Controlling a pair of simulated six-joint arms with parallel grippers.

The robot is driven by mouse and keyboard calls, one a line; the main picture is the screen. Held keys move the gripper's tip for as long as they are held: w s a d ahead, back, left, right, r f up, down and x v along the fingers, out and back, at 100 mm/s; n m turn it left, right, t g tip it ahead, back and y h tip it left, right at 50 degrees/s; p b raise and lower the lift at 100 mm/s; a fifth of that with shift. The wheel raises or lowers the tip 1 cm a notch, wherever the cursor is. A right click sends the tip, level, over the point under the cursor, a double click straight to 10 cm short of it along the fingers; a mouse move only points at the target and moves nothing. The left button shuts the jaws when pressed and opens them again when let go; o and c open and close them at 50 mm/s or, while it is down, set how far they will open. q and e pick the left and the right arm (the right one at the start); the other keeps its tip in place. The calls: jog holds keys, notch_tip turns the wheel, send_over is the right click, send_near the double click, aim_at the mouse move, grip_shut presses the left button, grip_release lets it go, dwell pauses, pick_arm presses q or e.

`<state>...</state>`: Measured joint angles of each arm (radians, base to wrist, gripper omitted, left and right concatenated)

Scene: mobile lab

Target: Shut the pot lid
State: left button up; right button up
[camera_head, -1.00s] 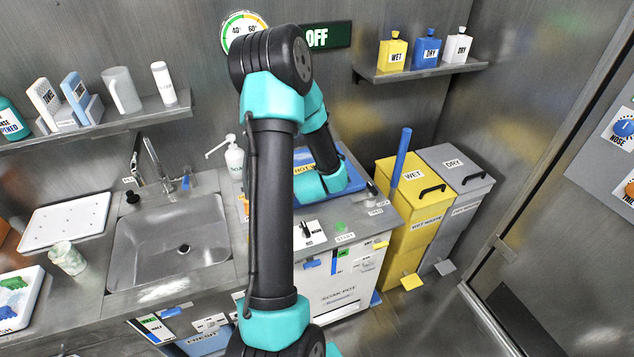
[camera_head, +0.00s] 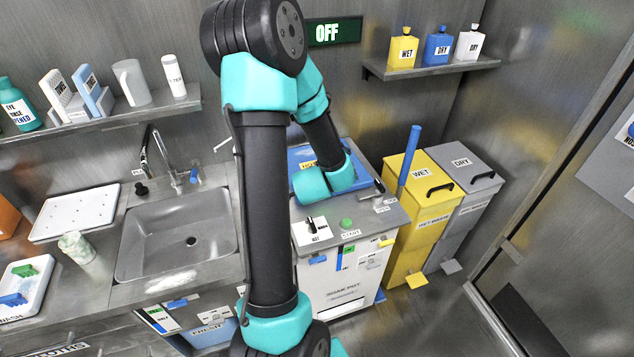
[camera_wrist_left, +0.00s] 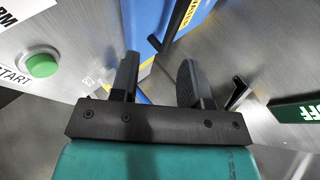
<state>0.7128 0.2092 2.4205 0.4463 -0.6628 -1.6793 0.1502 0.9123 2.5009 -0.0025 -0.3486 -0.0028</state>
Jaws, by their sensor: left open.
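The soak pot (camera_head: 343,290) is a white-fronted unit set in the counter, right of the sink. In the left wrist view a blue panel (camera_wrist_left: 146,20) with a yellow label edge and a dark bar (camera_wrist_left: 180,18) lies just beyond the fingers. I cannot tell how far the lid is raised. My left gripper (camera_wrist_left: 160,78) is open, with nothing clearly between its fingers. Its fingers are hidden in the head view. My right gripper is not in view.
A green START button (camera_head: 346,222) and a black knob (camera_head: 311,223) sit on the counter in front of the pot. The sink (camera_head: 180,235) is to the left. Yellow (camera_head: 415,220) and grey bins stand to the right. An OFF sign (camera_head: 330,31) hangs behind.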

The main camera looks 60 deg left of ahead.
pick_arm(q)
jog(key=v, duration=0.9)
jog(key=shift+w+a, duration=0.1)
jog(key=shift+w, duration=0.05)
jog(key=w+d+f+n+h, duration=0.2)
jog(key=w+d+f+h, duration=0.65)
jog(key=d+f, duration=0.6)
jog(key=d+f+n+g+h, duration=0.3)
jog(key=d+f+g, duration=0.2)
jog(key=d+f, duration=0.9)
jog(key=d, duration=0.4)
jog(key=shift+s+d+f+n, duration=0.15)
jog(key=shift+d+f+n, duration=0.05)
jog(key=shift+f+n, duration=0.1)
